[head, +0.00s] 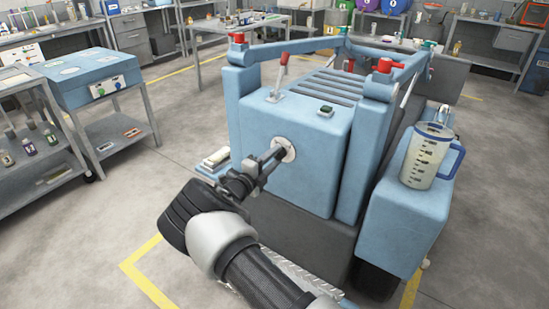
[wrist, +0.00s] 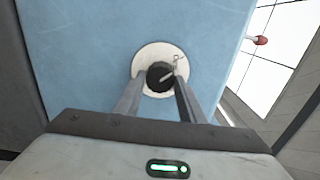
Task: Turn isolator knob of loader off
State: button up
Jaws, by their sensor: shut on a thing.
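The loader (head: 310,170) is the blue machine in the middle of the head view. A round pale plate (head: 287,150) sits on its near face; it also shows in the wrist view (wrist: 147,57). In the wrist view the black isolator knob (wrist: 158,78) is at the plate's centre, with a light pointer line slanting up to the right. My gripper (head: 276,154) reaches the plate; its fingers (wrist: 160,75) stand on both sides of the knob, shut on it. In the head view the fingers hide the knob.
A red-handled lever (head: 282,72) and a dark switch (head: 326,109) are on the loader's top. A measuring jug (head: 427,158) stands on its right fender. A grey cart (head: 45,150) and a blue-topped cart (head: 92,80) stand left. The floor between is clear.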

jog(key=shift+f, duration=0.1)
dwell(0.3)
jog(key=o, duration=1)
jog(key=shift+o, duration=0.2)
jog(key=p+v, duration=0.1)
jog(key=v, duration=1.6)
jog(key=shift+s, duration=0.25)
jog(key=shift+a, duration=0.1)
